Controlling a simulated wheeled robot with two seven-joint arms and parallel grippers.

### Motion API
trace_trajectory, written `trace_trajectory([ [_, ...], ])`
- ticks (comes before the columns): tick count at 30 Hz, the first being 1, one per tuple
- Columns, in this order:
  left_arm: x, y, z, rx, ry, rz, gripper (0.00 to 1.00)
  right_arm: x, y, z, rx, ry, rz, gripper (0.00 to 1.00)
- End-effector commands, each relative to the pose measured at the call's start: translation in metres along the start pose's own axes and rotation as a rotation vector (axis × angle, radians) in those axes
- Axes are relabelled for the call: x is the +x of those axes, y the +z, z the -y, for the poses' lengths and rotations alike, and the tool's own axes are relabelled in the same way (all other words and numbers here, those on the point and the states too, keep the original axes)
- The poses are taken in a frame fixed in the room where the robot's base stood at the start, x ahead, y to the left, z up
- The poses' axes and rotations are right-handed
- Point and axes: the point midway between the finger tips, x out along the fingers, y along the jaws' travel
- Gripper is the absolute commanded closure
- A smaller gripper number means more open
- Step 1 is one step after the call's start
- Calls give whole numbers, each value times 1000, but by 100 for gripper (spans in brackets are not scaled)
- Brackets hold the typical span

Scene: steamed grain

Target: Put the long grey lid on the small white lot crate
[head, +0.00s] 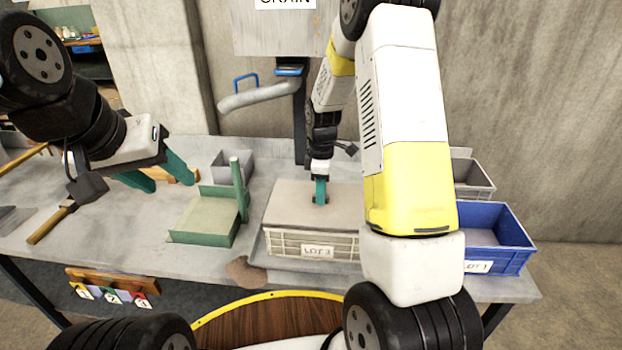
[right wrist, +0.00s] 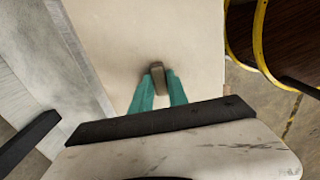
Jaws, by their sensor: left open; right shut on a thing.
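The long grey lid (head: 289,203) lies flat over the small white lot crate (head: 282,242), whose front label reads LOT 3. I cannot tell whether the lid rests on the rim or hangs just above it. My right gripper (head: 320,200) points down and is shut on the lid's small brown handle. In the right wrist view, the teal fingers (right wrist: 158,80) pinch that handle (right wrist: 158,72), with the lid's pale top (right wrist: 140,30) around it. My right arm hides the right end of lid and crate. My left gripper (head: 160,178) is open and empty above the table's left part.
A blue crate (head: 512,254) labelled LOT 1 and a grey crate (head: 476,190) stand at the right. A green stand (head: 205,222) and a grey bin (head: 232,163) are left of the white crate. A wooden-handled tool (head: 50,224) lies far left. A brown lump (head: 245,272) sits at the front edge.

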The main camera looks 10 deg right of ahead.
Motion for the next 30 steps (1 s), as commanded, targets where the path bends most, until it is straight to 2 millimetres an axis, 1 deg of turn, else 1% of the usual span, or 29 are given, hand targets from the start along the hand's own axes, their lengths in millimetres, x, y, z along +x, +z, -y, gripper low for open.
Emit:
trace_trajectory([
  [14, 0, 0, 0, 0, 0, 0, 49, 0, 1, 0, 0, 1, 0, 100],
  [30, 0, 0, 0, 0, 0, 0, 49, 7, 0, 0, 1, 1, 0, 100],
])
